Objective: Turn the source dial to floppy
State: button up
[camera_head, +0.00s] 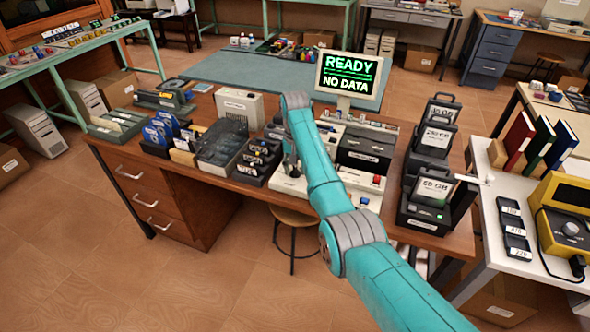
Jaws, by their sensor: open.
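A beige console (345,197) stands on the wooden desk, behind and around my teal arm. My gripper (290,168) points down over the console's left part, small and partly hidden by my forearm. It is open, and nothing shows in it; I cannot tell whether it touches anything.
Left of the console are disk boxes (228,140) and a beige drive unit (240,107). Labelled dark cartridge units (433,190) stand at the desk's right. A white side table (487,225) holds a yellow meter (567,225). A stool (293,218) is below the front edge.

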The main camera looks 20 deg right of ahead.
jog(key=shift+f, duration=0.55)
grip_shut()
jog(key=shift+n, duration=0.4)
jog(key=n, duration=0.3)
jog(key=shift+d, duration=0.25)
jog(key=shift+d+n, duration=0.2)
jog(key=shift+n, duration=1.8)
